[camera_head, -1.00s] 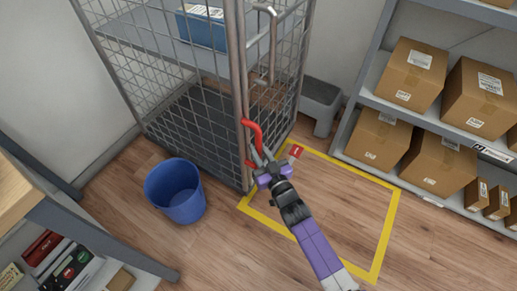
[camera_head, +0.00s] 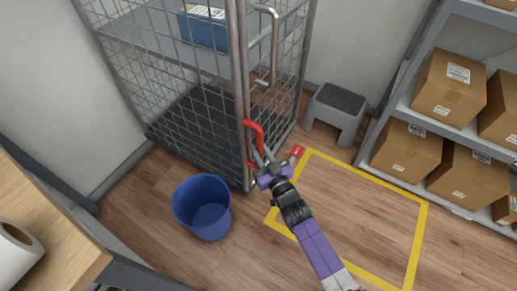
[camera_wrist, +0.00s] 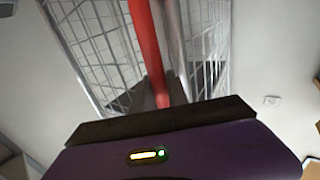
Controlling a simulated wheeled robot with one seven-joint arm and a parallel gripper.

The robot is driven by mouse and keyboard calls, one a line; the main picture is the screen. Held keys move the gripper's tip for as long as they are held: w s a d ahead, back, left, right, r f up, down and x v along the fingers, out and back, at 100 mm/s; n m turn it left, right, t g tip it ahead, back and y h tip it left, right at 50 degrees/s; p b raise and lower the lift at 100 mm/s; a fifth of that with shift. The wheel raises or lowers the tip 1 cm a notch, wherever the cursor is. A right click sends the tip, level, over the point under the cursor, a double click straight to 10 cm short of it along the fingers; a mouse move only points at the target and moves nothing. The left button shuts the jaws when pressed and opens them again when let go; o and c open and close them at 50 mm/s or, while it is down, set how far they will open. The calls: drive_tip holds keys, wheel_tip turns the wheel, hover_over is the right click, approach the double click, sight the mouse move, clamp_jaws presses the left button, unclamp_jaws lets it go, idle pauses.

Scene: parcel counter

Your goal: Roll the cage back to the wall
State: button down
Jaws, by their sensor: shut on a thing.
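The cage (camera_head: 190,82) is a grey wire-mesh roll cage with a shelf, standing near the back wall in the head view. A red handle (camera_head: 259,132) sits on its near corner post. My gripper (camera_head: 264,165) is shut on the red handle, low on that post. In the wrist view the red handle (camera_wrist: 147,50) runs up from behind the dark edge of my gripper, with the mesh of the cage (camera_wrist: 97,50) behind it. The wall (camera_head: 45,70) is pale and plain.
A blue bucket (camera_head: 202,206) stands on the floor left of my arm, close to the cage. A yellow floor outline (camera_head: 422,235) lies to the right. A grey step stool (camera_head: 335,112) stands by the wall, beside a shelf of cartons (camera_head: 447,87). A blue box (camera_head: 203,28) is in the cage.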

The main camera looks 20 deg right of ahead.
drive_tip(key=shift+w+a+r, duration=0.15)
drive_tip(key=shift+a, duration=0.3)
drive_tip(key=c, duration=1.3)
unclamp_jaws()
drive_tip(key=shift+d, duration=0.15)
drive_tip(key=shift+s+d, duration=0.1)
drive_tip(key=shift+s, duration=0.2)
drive_tip(key=s+p, duration=0.1)
drive_tip(key=s, duration=0.6)
drive_tip(key=shift+p, duration=0.35)
drive_tip(key=shift+s, duration=0.1)
